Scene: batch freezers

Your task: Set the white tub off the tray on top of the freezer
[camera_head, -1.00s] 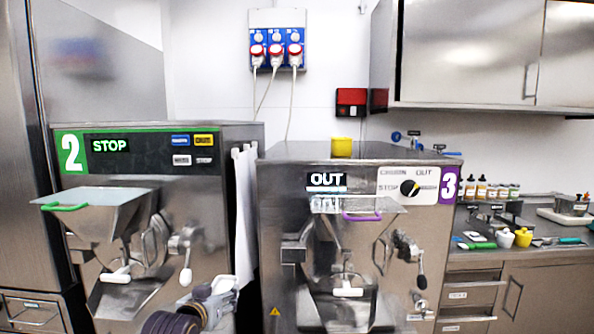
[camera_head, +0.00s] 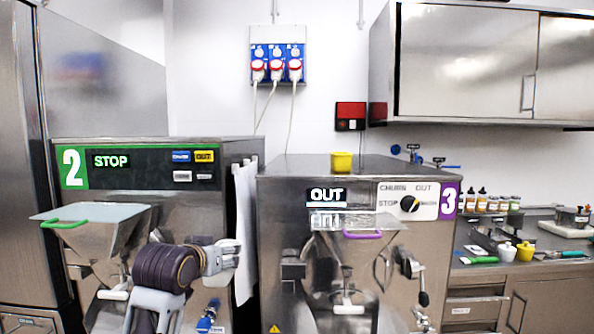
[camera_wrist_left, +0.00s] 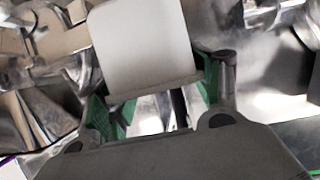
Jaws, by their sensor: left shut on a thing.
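My left gripper (camera_head: 216,262) is in front of freezer 2, near its right side. It is shut on the white tub (camera_wrist_left: 142,45). In the left wrist view the tub's pale wall and rim stand between the green finger pads. In the head view the tub (camera_head: 230,247) is a small pale patch at the gripper, partly hidden. Freezer 2 (camera_head: 220,180) is at the left and freezer 3 (camera_head: 285,215) in the middle; both have flat metal tops. I cannot make out the tray clearly. My right gripper is not in view.
A yellow container (camera_head: 341,162) stands on freezer 3's top; the rest of that top looks clear. A white cloth (camera_head: 244,230) hangs between the freezers. Hoppers (camera_head: 95,230) and levers stick out in front. Bottles and small jugs (camera_head: 507,251) crowd the right counter.

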